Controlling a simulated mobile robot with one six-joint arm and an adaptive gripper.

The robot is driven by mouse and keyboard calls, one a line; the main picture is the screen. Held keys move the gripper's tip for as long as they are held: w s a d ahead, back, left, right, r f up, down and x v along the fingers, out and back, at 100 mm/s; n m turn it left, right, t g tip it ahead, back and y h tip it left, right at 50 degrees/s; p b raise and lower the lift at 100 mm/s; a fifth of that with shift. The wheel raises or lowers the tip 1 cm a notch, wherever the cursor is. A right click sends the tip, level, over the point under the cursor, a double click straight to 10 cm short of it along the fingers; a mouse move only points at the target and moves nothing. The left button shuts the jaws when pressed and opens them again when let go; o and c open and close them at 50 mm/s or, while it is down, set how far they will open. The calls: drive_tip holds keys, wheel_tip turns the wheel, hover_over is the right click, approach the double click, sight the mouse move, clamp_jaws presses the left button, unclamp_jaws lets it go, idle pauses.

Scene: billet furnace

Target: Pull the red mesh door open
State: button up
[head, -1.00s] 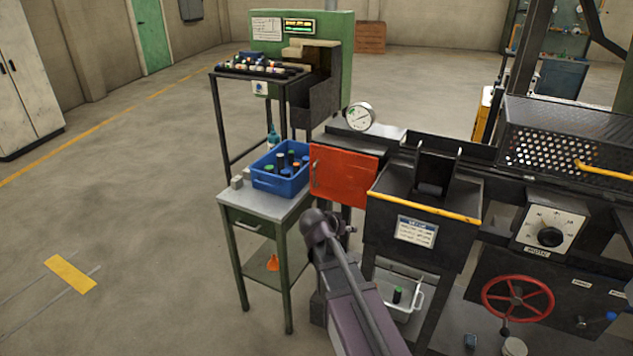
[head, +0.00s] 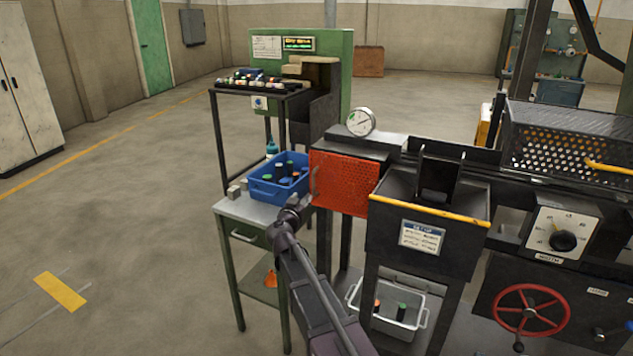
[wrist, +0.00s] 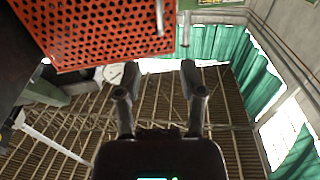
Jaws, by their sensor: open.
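The red mesh door (head: 345,184) is on the front of the dark machine, left of the black hopper. It looks closed in the head view, with a thin upright handle (head: 315,182) at its left edge. In the wrist view the door (wrist: 105,32) fills the upper left, and its pale handle (wrist: 160,17) is at the door's right edge. My gripper (wrist: 158,75) is open and empty, its two fingers pointing toward the area just below the handle, apart from it. In the head view my arm reaches up to just left of and below the door; the fingertips are hard to make out there.
A green table (head: 240,215) holding a blue bin (head: 268,191) of colored cylinders stands close to the left of my arm. The black hopper (head: 425,225) with a yellow edge is right of the door. A white tub (head: 383,325) sits below. Open floor lies left.

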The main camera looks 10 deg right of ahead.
drive_tip(key=shift+w, duration=0.1)
hover_over(314, 193)
drive_tip(key=shift+w, duration=0.25)
idle(0.7)
drive_tip(key=shift+c, duration=0.2)
